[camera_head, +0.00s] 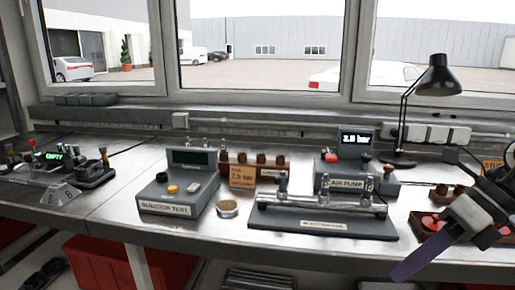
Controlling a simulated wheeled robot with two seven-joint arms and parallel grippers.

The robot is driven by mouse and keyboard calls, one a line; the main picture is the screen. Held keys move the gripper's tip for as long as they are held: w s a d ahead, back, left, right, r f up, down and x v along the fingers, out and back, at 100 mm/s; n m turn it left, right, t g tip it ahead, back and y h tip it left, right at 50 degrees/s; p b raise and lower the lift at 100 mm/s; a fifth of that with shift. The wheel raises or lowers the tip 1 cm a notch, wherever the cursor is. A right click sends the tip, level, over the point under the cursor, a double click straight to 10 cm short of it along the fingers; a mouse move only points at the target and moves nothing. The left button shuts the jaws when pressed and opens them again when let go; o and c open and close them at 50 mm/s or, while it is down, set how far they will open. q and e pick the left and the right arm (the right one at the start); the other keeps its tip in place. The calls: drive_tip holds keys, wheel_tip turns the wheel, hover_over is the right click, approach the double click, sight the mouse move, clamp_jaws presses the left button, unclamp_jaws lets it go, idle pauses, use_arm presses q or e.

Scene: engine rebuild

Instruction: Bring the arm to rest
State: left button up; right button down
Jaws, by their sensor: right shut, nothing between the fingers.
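My right gripper (405,270) comes in from the right edge, over the front right of the bench. Its fingers are shut and hold nothing. They point down and to the left, past the bench's front edge, in front of a tray of red parts (428,222). The gripper and arm hide part of that tray. My left gripper is not in view.
Red bins (100,265) stand below.

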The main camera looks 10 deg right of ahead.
wheel_tip(320, 180, down, 21)
drive_tip(key=w+d+m+t, duration=0.2)
drive_tip(key=m+t, duration=1)
drive_tip(key=m, duration=1.2)
drive_tip(key=s+a+f+m+g+h, duration=0.4)
drive_tip(key=s+a+f+m+g, duration=0.1)
drive_tip(key=s+a+f+m, duration=0.9)
wheel_tip(320, 180, down, 4)
drive_tip(key=shift+s+a+f, duration=0.25)
drive_tip(key=shift+a, duration=0.7)
